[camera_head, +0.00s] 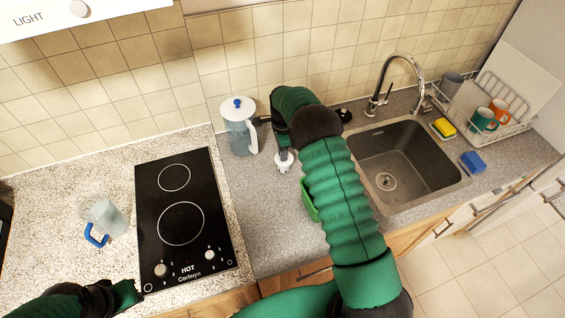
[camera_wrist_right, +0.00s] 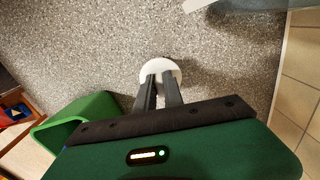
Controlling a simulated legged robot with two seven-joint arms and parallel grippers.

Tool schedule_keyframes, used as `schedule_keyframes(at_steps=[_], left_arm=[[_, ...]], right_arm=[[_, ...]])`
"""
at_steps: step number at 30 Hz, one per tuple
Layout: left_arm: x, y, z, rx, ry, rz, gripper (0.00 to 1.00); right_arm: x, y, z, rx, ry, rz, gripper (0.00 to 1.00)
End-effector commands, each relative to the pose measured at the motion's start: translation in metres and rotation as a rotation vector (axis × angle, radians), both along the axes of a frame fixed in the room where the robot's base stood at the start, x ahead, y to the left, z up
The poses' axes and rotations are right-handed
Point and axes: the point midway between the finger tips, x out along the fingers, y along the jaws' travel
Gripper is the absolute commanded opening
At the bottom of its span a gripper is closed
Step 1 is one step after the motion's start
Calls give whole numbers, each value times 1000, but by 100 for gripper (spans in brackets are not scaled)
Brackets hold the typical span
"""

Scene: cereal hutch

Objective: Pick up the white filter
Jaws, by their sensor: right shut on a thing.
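The white filter (camera_head: 284,161) is a small white piece near the middle of the counter, between the hob and the sink. In the right wrist view the filter (camera_wrist_right: 161,67) shows as a pale round top. My right gripper (camera_head: 283,153) points down over it. In the wrist view its two dark fingers (camera_wrist_right: 160,84) are close together and shut on the filter. Whether the filter touches the counter is hard to tell. My left gripper (camera_head: 134,291) is at the lower left, near the hob's front corner; its fingers are too unclear to read.
A clear pitcher with white lid (camera_head: 239,111) stands just left of my right gripper. A green container (camera_wrist_right: 84,115) is beside that gripper. A black hob (camera_head: 184,262), a blue-handled clear jug (camera_head: 107,217), a sink (camera_head: 398,160) and a dish rack (camera_head: 519,121) surround the area.

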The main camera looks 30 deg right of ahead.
Motion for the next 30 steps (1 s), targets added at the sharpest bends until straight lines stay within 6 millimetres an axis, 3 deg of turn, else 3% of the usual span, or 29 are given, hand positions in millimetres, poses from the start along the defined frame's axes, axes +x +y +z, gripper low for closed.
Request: schedule_keyframes(at_steps=[30], left_arm=[[0, 0, -5, 0, 0, 0, 28]], right_arm=[[-1, 0, 3, 1, 3, 0, 0]])
